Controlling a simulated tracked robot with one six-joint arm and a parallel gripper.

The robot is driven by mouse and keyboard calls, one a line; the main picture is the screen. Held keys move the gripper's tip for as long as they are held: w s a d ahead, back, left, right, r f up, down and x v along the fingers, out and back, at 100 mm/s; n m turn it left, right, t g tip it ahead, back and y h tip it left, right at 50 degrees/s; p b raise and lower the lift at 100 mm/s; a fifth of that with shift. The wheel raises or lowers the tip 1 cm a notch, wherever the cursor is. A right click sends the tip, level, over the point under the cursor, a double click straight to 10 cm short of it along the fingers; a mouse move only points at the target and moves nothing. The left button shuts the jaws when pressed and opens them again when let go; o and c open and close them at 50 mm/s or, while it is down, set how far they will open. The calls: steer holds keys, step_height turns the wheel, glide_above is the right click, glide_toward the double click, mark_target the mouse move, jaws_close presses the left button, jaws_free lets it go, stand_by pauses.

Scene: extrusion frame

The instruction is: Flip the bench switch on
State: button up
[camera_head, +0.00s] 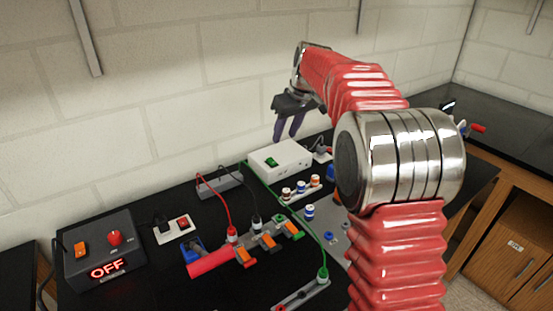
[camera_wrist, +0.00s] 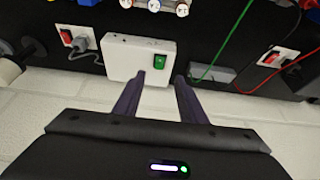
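Several switches show, and I cannot tell which is the bench switch. A white box (camera_head: 281,158) has a green rocker switch (camera_head: 271,162); in the wrist view the box (camera_wrist: 130,57) and green rocker (camera_wrist: 160,62) face me. A dark supply box (camera_head: 105,262) at the left has an orange switch (camera_head: 80,248), a red knob (camera_head: 114,237) and a lit "OFF" display (camera_head: 108,269). My gripper (camera_head: 285,138) hangs above the back of the bench near the white box. Its two dark fingers (camera_wrist: 160,78) are apart, with nothing between them.
Red, black and green leads cross the bench by a red cylinder (camera_head: 212,263). A block wall (camera_head: 190,110) stands close behind.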

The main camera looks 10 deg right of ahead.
mark_target(274, 163)
steer(key=x, duration=1.3)
steer(key=shift+w+f, duration=0.2)
steer(key=shift+f, duration=0.05)
steer(key=shift+c, duration=0.4)
jaws_close()
